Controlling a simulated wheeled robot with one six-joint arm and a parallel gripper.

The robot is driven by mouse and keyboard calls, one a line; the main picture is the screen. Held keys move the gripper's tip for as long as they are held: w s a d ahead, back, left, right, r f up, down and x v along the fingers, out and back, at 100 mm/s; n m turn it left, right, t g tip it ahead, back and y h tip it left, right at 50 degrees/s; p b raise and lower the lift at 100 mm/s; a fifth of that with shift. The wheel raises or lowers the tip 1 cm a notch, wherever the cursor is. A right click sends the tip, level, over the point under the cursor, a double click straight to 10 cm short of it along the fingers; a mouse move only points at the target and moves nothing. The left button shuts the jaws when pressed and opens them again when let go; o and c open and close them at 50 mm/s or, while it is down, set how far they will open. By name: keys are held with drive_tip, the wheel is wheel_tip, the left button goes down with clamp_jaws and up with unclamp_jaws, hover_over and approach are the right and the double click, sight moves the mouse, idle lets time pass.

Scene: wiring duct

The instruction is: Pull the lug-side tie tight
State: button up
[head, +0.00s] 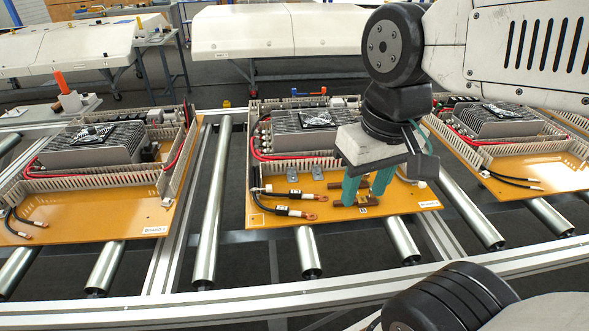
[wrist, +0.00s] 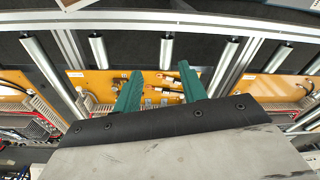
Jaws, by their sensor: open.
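The middle orange board (head: 290,219) carries two black cables (head: 288,194) that end in copper lugs (head: 310,216). White bands or sleeves (head: 281,210) show on the cables; I cannot tell which of them, if any, is the lug-side tie, or how tight it is. My gripper (head: 366,188) has green fingers, spread apart with nothing seen between them. It points down over the right part of this board, to the right of the lugs, and hides some of it. In the wrist view, the fingers (wrist: 160,82) straddle the picture of the cables and lugs farther below.
Brown blocks (head: 345,203) lie by the fingers, with grey tabs (head: 293,178) behind. A slotted duct (head: 290,166) and a finned grey unit (head: 300,128) fill the board's back. Similar boards stand left (head: 80,212) and right (head: 520,165) on rollers (head: 212,205).

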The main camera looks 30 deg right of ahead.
drive_tip(key=w+a+f+m+y, duration=0.15)
drive_tip(key=w+m, duration=0.45)
drive_tip(key=w, duration=0.7)
drive_tip(key=m+y, duration=0.3)
drive_tip(key=m, duration=1.2)
hover_over(270, 186)
drive_tip(key=s+d, duration=0.2)
drive_tip(key=d, duration=0.1)
wheel_tip(270, 186, down, 19)
drive_tip(key=shift+h, duration=0.25)
drive_tip(key=x, duration=0.7)
drive_tip(key=shift+w+d, duration=0.2)
drive_tip(key=shift+w, duration=0.2)
drive_tip(key=shift+w+a+f, duration=0.1)
drive_tip(key=shift+a+f, duration=0.15)
drive_tip(key=shift+f, duration=0.4)
clamp_jaws()
